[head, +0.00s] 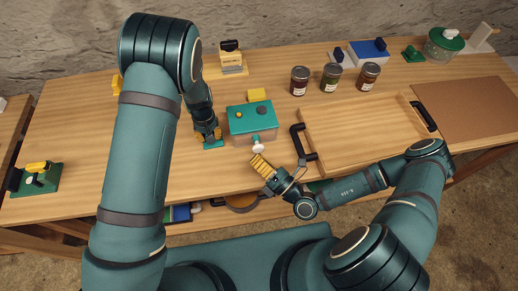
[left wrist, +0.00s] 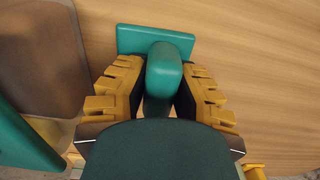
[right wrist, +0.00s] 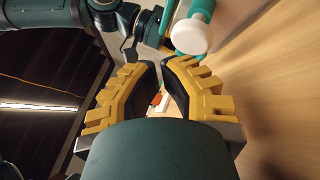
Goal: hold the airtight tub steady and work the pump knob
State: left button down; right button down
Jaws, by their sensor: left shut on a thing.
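The airtight tub (head: 253,120) stands on the bench with a teal top. A round white pump knob (head: 257,147) sticks out at its front; in the right wrist view the knob (right wrist: 188,38) is beyond the fingertips, to the right. My left gripper (left wrist: 158,75) is shut on an upright teal block (left wrist: 164,72) with a flat teal plate (left wrist: 130,38) behind it. In the head view this is just left of the tub; I cannot tell whether they join. My right gripper (right wrist: 160,68) is slightly open and empty, just in front of the knob, apart from it.
A black handle (head: 298,143) on a wooden tray (head: 365,125) is close to the right of the tub. Several small jars (head: 331,77) stand at the back.

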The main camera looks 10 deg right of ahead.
aim_at(256, 152)
jog(key=shift+w, duration=0.1)
jog(key=shift+w, duration=0.35)
jog(key=shift+w+a, duration=0.1)
jog(key=shift+w, duration=1.1)
dwell(1.3)
jog(key=shift+s, duration=1.65)
jog(key=shift+s, duration=2.5)
jog(key=shift+d, duration=0.2)
jog(key=shift+s+d, duration=0.1)
jog(key=shift+s, duration=1.75)
